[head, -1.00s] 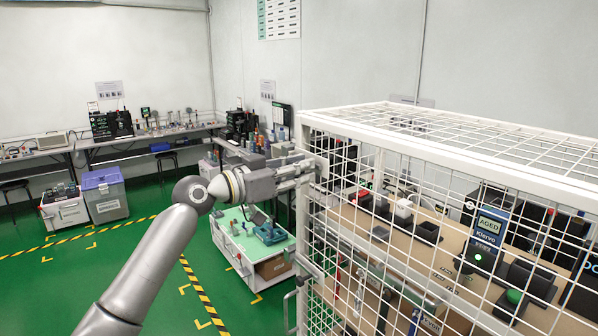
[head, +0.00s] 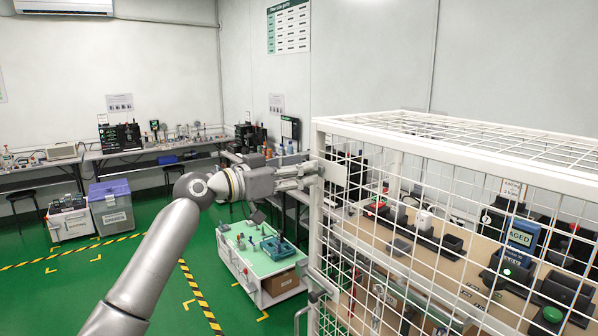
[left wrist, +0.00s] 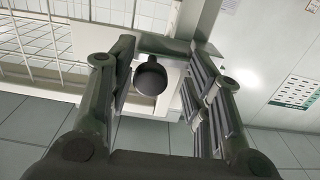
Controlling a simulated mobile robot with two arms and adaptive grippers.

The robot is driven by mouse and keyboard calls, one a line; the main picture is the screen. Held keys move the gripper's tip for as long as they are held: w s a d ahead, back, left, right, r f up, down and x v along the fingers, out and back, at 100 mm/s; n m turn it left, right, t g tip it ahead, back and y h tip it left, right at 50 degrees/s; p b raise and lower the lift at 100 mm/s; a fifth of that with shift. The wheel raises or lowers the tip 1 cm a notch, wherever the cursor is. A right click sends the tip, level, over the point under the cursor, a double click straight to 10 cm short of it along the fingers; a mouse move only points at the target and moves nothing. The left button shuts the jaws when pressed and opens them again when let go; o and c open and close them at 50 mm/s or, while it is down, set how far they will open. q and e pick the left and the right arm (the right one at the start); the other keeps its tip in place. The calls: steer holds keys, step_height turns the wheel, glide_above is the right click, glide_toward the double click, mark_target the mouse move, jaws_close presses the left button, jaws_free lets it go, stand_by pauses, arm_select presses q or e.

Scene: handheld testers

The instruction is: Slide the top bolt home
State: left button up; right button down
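The top bolt shows in the left wrist view as a dark round knob (left wrist: 151,77) in front of a pale plate (left wrist: 174,104) on the cage frame. My left gripper (head: 314,170) is at the upper part of the white mesh cage's near corner post. In the left wrist view its two fingers (left wrist: 158,88) are spread on either side of the knob, which sits closer to the left finger. A gap shows between the knob and the right finger. In the head view the gripper hides the knob. My right gripper is not in view.
The white mesh cage (head: 455,152) fills the right side, with a bench of testers (head: 520,236) behind its mesh. A lower handle (head: 322,284) sits on the cage below my gripper. A green-topped cart (head: 238,250) stands left of the cage. Green floor is open further left.

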arm_select(q)
steer(key=shift+s+d, duration=0.1)
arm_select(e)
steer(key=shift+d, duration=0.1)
arm_select(q)
steer(key=v, duration=1.2)
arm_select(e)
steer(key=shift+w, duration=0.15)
